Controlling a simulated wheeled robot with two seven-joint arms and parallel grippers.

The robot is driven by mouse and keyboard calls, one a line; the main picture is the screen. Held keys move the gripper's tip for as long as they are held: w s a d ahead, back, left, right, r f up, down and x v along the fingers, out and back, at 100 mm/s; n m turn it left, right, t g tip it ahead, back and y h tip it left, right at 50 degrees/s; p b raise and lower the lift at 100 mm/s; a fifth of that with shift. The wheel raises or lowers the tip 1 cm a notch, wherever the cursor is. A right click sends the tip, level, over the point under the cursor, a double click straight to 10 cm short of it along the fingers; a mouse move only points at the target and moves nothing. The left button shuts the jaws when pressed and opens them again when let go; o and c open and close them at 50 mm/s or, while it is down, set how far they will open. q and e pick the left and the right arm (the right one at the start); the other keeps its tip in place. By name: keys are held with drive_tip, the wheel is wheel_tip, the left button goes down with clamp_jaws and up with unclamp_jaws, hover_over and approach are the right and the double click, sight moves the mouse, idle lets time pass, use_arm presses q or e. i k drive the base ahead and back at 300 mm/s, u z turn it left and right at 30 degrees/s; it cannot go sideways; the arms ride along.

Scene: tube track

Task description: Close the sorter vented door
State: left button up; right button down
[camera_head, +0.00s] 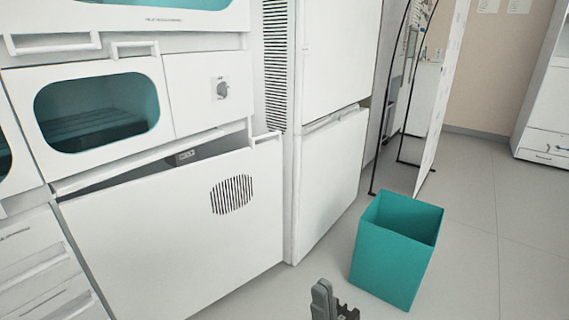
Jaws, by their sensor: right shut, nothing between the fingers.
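The sorter's vented door (165,235) is a wide white panel with a round patch of dark slots, low on the left. It stands tilted a little out from the cabinet; a dark gap shows along its top edge, with a small grey part inside. My right gripper (335,302) shows at the bottom edge, in front of and to the right of the door, apart from it. It is shut and empty. My left gripper is not in view.
A teal open bin (396,250) stands on the floor right of my right gripper. A tall white cabinet (330,180) stands beside the door. Above the door is a unit with a teal window (100,108) and a knob (222,89). Floor at the right is clear.

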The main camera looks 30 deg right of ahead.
sight(170, 244)
drive_tip(key=u, duration=0.1)
drive_tip(key=k, duration=0.25)
drive_tip(key=z, duration=0.55)
drive_tip(key=i, duration=1.1)
drive_tip(key=u, duration=0.7)
